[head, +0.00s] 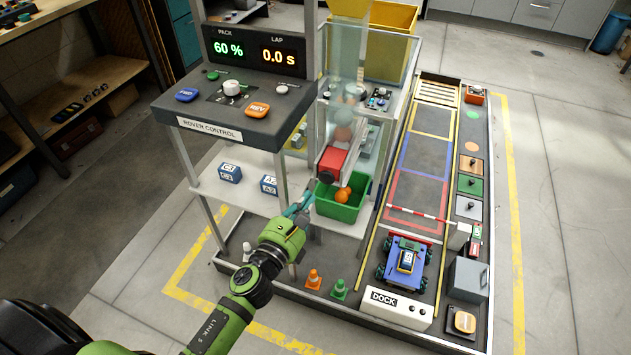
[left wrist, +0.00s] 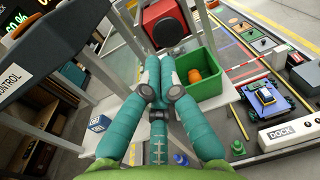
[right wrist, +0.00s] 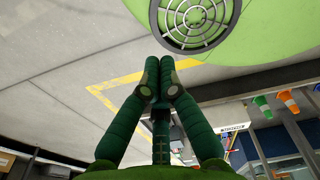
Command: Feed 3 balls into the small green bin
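More balls (head: 343,133) show behind the clear panel above. My left gripper (head: 305,192) is shut and empty, left of the bin and below the red block. My right gripper (right wrist: 159,64) is shut and empty.
The rover control panel (head: 235,105) stands left, with blue cubes (head: 230,173) on the shelf below. The rover (head: 405,262) is at the dock (head: 397,305) on the right. Small cones (head: 314,279) stand in front. My right gripper is over the floor.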

